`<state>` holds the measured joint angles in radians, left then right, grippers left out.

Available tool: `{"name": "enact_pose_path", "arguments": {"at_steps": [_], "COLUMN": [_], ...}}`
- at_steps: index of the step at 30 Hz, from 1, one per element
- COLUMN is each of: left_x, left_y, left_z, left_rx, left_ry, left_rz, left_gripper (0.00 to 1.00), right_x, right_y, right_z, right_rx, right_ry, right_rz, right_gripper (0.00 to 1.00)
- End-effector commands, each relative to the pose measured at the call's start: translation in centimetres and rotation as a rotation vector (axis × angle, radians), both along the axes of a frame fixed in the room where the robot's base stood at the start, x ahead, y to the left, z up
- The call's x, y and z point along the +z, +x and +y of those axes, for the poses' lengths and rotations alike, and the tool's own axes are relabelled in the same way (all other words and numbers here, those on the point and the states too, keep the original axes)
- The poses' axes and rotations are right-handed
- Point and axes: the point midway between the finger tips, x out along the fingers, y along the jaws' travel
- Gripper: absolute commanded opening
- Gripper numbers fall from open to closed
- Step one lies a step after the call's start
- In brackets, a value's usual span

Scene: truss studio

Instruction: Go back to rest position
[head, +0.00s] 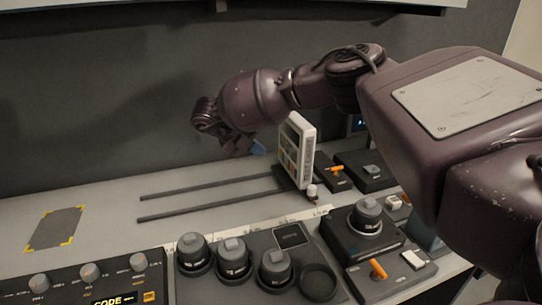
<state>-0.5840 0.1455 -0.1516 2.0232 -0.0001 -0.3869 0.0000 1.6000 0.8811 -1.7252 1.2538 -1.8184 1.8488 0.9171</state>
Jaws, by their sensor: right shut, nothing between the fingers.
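My right arm comes in from the right and reaches across the back of the workbench. My left gripper is not in view.
Two dark rails (200,205) run left from the panel. A black knob console (85,275), several round dark knobs (232,257) and a control box (360,235) with an orange lever (378,268) line the front. A yellow-cornered grey pad (55,228) lies at left. The back wall is plain.

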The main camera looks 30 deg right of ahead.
Motion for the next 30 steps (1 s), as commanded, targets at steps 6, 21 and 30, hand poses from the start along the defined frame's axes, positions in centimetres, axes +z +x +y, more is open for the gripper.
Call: {"name": "enact_pose_path", "arguments": {"at_steps": [6, 21, 30], "left_x": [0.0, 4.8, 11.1], "left_y": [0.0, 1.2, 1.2], "left_z": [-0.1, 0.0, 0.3], "left_rx": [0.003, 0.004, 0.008], "left_ry": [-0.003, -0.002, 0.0], "left_rz": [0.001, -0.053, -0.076], "left_gripper": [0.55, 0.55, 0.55], "right_x": [1.5, 8.5, 17.4], "right_y": [0.4, 0.0, -0.6], "right_z": [1.6, 1.9, 1.9], "right_rx": [0.001, 0.0, 0.0], "right_ry": [0.001, 0.001, 0.0], "right_rz": [0.0, -0.053, -0.094], "right_gripper": [0.0, 0.0, 0.0]}}
